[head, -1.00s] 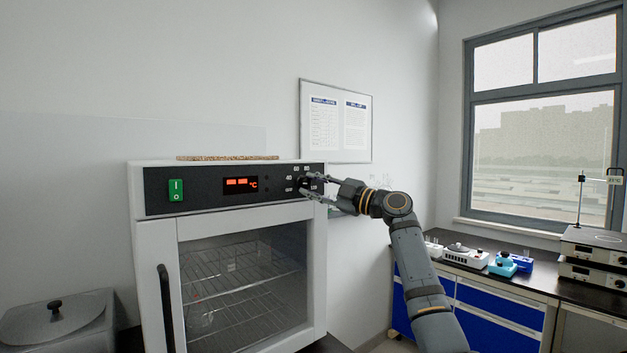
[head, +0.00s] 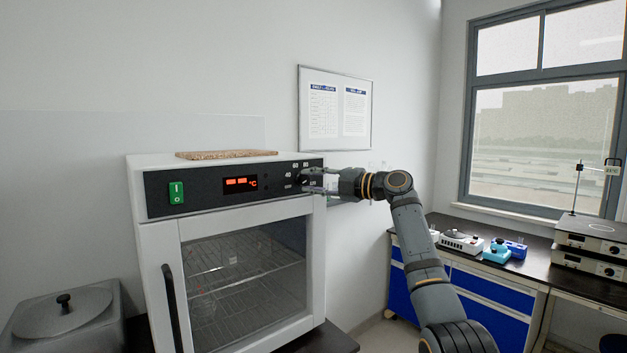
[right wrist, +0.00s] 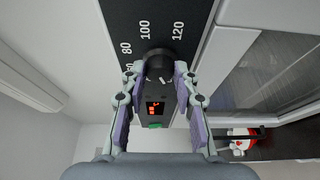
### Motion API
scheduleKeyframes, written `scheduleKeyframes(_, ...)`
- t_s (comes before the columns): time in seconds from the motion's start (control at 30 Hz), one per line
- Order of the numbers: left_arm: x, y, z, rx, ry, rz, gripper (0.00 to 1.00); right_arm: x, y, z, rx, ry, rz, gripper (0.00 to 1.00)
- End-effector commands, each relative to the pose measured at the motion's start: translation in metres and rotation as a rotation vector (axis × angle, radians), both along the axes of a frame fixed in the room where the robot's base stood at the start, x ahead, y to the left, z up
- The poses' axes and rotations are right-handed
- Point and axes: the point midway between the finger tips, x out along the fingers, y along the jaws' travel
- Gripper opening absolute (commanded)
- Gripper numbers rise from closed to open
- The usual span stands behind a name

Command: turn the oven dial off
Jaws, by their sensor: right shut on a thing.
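The white oven (head: 155,260) has a black control panel with a dial, a lit red display (head: 240,183) and a green I/O switch (head: 176,192). My right gripper (head: 307,180) is at the panel's right end and hides most of the dial in the head view. In the right wrist view the black round dial (right wrist: 158,64) sits between the fingertips of the right gripper (right wrist: 159,76), which are shut on its sides. The marks 80, 100 and 120 show around it; its pointer is not clear. My left gripper is not in view.
A brown board (head: 226,154) lies on the oven top. A lidded metal bath (head: 65,310) stands at the left. A bench (head: 480,290) with small instruments is at the right. The wall beside the oven carries a framed notice (head: 335,108).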

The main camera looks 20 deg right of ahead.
Motion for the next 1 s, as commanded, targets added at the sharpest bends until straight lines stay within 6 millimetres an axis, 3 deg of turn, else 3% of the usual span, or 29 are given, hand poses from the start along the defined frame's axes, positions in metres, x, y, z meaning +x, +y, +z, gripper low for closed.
scheduleKeyframes(0.33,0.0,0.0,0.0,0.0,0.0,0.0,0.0,0.0,0.0,0.001,-0.002,-0.003,-0.001,0.0)
scheduleKeyframes(0.37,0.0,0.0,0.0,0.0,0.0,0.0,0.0,0.0,0.0,0.001,-0.002,-0.003,-0.001,0.33)
scheduleKeyframes(0.5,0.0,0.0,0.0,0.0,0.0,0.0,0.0,0.0,0.0,0.001,-0.002,-0.003,-0.001,0.52)
scheduleKeyframes(0.83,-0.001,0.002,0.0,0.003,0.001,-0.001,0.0,-0.002,-0.002,0.0,-0.001,-0.001,-0.001,0.53)
scheduleKeyframes(1.0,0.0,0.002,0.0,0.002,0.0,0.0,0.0,-0.021,-0.021,-0.001,-0.005,-0.002,-0.005,0.53)
